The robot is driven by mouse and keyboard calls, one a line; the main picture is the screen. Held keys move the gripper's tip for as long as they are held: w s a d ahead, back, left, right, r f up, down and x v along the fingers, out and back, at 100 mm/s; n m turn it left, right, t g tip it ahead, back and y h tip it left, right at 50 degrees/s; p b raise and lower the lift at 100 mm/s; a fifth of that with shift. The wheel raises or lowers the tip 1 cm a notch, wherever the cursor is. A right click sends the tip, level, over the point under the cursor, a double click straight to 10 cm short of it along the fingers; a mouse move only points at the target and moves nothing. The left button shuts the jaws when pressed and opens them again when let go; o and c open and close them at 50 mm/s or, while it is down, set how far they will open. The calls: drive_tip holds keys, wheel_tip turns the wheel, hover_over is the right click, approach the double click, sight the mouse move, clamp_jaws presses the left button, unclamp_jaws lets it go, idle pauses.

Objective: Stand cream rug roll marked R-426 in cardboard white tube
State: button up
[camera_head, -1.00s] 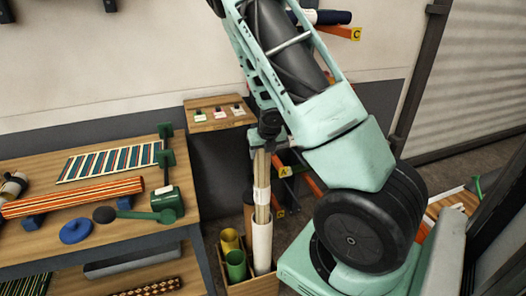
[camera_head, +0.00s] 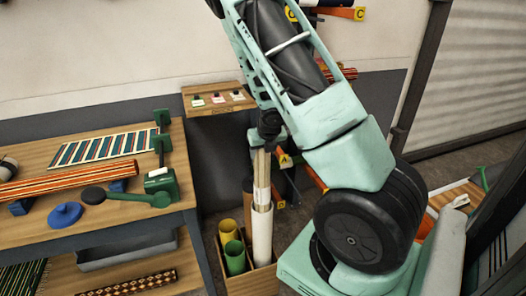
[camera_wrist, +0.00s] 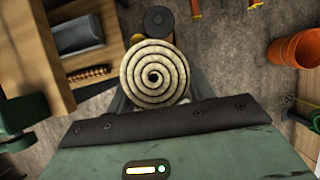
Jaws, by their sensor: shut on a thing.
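The cream rug roll (camera_head: 262,168) hangs upright below my gripper (camera_head: 264,145), which is shut on its upper part. A pale band, perhaps its label, circles the roll lower down; no marking is readable. In the wrist view the roll's spiral end (camera_wrist: 155,75) faces the camera. The white cardboard tube (camera_head: 262,238) stands in a wooden crate directly under the roll. The roll's lower end meets the tube's mouth and appears to be inside it; that end is hidden.
The wooden crate (camera_head: 250,284) also holds a green tube (camera_head: 235,258) and a yellow tube (camera_head: 228,232). A workbench (camera_head: 110,205) with a striped roll (camera_head: 65,184) and a green tool (camera_head: 160,187) stands at left. A small shelf (camera_head: 217,101) is behind. Orange tubs (camera_wrist: 293,62) show in the wrist view.

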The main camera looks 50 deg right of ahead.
drive_tip(key=shift+f+b, duration=5.85)
drive_tip(key=shift+f, duration=0.35)
drive_tip(key=o, duration=1.4)
wheel_tip(320, 180, up, 16)
drive_tip(key=p, duration=0.7)
hover_over(263, 179)
drive_tip(key=s+a, duration=0.2)
drive_tip(key=s, duration=0.3)
drive_tip(key=shift+a, duration=0.15)
drive_tip(key=shift+f, duration=0.1)
